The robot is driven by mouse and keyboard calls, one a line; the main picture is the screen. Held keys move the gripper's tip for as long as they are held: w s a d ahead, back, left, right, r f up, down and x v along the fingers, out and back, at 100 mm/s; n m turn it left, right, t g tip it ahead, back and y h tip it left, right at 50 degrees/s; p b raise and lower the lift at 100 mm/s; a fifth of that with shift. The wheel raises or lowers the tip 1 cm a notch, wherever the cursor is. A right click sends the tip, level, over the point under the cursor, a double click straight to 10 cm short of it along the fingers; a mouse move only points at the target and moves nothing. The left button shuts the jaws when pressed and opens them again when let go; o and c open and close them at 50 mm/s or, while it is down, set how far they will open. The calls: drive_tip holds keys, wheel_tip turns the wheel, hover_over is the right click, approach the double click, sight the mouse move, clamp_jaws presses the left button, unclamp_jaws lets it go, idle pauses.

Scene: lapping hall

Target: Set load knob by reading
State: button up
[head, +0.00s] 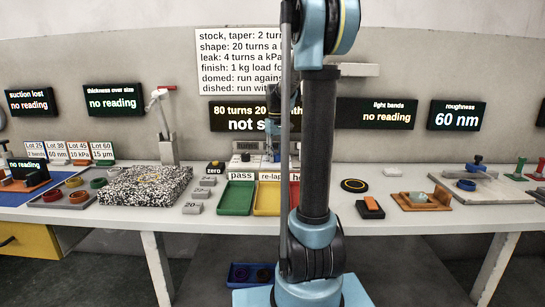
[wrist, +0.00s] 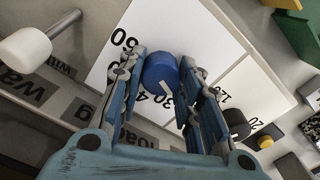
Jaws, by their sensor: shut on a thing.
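A blue round knob (wrist: 160,72) stands on a white dial face (wrist: 215,35) in the wrist view. It has a pale pointer mark at its lower edge, near the printed "30". My gripper (wrist: 162,78) has a finger on each side of the knob and is shut on it. Part of a word, seemingly "load", is on the grey strip below. In the head view my arm hides most of the machine panel (head: 245,146). The roughness display (head: 457,116) reads "60 nm". The central display (head: 232,116) shows "80 turns 20" and "not s", the rest hidden.
A dark knob (wrist: 236,124) and a white-headed lever (wrist: 25,48) flank the blue knob. Green (head: 236,197) and yellow (head: 266,198) trays lie on the bench before the panel. A speckled block (head: 145,186) stands left; a black-and-orange block (head: 370,207) lies right.

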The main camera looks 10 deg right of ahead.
sight(276, 154)
drive_tip(key=m, duration=0.4)
drive_tip(key=shift+s+m, duration=0.15)
drive_tip(key=shift+m, duration=0.25)
idle(0.4)
drive_tip(key=o, duration=1)
drive_tip(key=shift+o, duration=0.2)
wheel_tip(276, 154, up, 12)
